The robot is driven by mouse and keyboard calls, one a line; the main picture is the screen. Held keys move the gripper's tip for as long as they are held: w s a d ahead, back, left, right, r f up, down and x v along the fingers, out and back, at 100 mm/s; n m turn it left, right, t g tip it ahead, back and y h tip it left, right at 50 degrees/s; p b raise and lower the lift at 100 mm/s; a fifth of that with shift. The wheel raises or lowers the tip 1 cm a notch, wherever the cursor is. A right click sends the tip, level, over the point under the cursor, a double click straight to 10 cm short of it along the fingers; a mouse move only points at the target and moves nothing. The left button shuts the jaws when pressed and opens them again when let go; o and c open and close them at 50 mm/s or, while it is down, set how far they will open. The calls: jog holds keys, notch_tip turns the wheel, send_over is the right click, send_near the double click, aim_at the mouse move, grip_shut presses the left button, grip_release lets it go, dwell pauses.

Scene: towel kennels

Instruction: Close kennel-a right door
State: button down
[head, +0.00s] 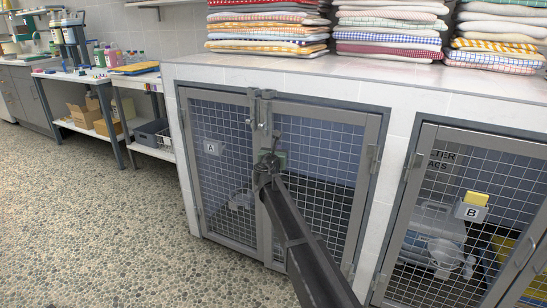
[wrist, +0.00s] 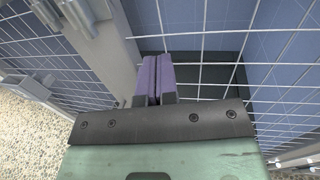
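Kennel A has two grey-framed wire mesh doors in the head view. The left door (head: 220,150) carries the "A" tag. The right door (head: 325,160) looks flush or nearly flush with the kennel front; I cannot tell if a small gap is left. A metal latch (head: 262,108) sits at the top where the doors meet. My gripper (head: 268,158) is in front of the meeting edge, at the right door's left side. In the wrist view its two purple fingers (wrist: 158,78) are together with nothing between them, close to the mesh beside a grey upright (wrist: 115,50). Contact is unclear.
Folded towels (head: 390,30) are stacked on the tiled top (head: 300,68). A bench with bottles is far left. The pebbled floor (head: 110,220) at left is clear.

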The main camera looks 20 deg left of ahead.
jog(key=w, duration=0.3)
jog(key=shift+r, duration=0.15)
jog(key=s+a, duration=0.2)
jog(key=s, duration=1.3)
